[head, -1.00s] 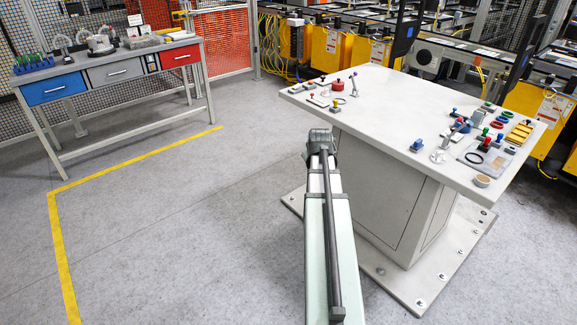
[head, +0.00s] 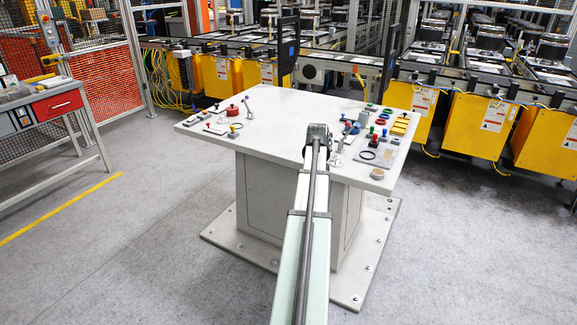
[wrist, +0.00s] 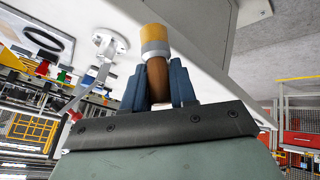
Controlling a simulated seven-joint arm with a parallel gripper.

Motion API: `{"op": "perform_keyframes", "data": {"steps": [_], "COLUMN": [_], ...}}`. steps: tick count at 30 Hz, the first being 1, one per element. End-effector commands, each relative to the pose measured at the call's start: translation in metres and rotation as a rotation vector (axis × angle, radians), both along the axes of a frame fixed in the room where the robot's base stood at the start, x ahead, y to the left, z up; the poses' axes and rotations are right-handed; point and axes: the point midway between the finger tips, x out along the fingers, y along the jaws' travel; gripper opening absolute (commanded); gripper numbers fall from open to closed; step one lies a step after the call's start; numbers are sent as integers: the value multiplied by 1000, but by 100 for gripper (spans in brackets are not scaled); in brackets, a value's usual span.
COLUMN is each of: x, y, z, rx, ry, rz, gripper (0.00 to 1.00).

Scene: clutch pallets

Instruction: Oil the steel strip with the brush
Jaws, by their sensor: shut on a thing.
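My gripper (wrist: 159,88) is shut on the brush (wrist: 155,38), with its brown handle between the blue fingers. The brush's yellow bristle end and grey band stick out past the fingertips, clear of other things as far as I can tell. In the head view the gripper and brush are hidden behind my arm. A grey strip-like bar (wrist: 100,75) on a round white base shows left of the brush in the wrist view; it may be the steel strip, but I cannot be sure. The round base (head: 336,160) stands on the table near my arm's end.
The pale table (head: 262,120) holds small coloured parts at its left and right, including a red knob (head: 232,111) and yellow blocks (head: 401,124). Its middle is mostly clear. A workbench (head: 45,112) stands left; yellow machines (head: 492,125) line the back.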

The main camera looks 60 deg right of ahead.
Motion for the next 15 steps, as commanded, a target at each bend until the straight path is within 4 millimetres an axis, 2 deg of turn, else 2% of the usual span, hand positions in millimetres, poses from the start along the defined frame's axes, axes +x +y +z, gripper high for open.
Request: {"op": "perform_keyframes", "data": {"steps": [1, 3, 15], "x": [-17, -39, -172], "y": [-17, -34, -123], "z": [3, 6, 28], "rx": [0, 2, 8], "ry": [0, 1, 4], "rz": [-26, -59, -189], "gripper": [0, 0, 0]}}
